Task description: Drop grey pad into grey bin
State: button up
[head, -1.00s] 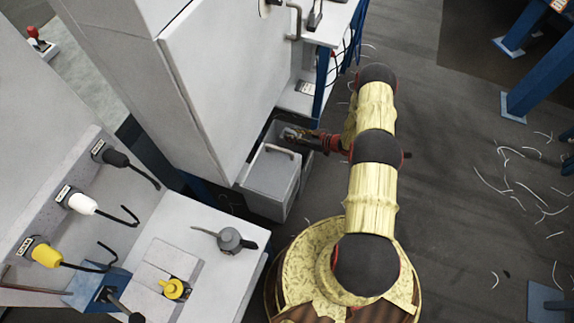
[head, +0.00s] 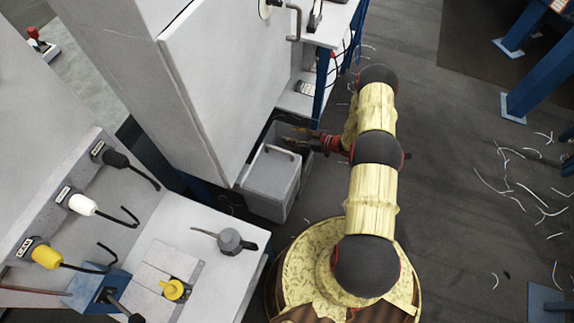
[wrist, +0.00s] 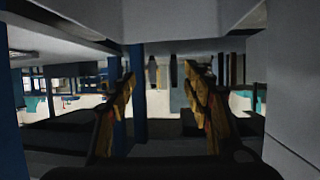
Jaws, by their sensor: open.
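The grey bin (head: 270,178) is a pulled-out, open-topped box with a bar handle, low beside the tall white cabinet in the head view. My gripper (head: 299,137) reaches in from the right over the bin's opening, behind the handle. In the wrist view its two fingers (wrist: 160,80) stand apart with nothing between them. I cannot make out the grey pad in either current view. Most of the bin's floor is hidden by its front wall and my gripper.
The white cabinet (head: 225,85) rises close to the bin on the left. A white worktop (head: 205,270) with a grey round tool (head: 230,240) stands in front. Loose pale threads (head: 530,180) litter the floor at right. A blue leg (head: 537,85) stands far right.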

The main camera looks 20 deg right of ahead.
jog(key=v, duration=1.1)
jog(key=shift+s+d, duration=0.25)
jog(key=shift+d, duration=0.05)
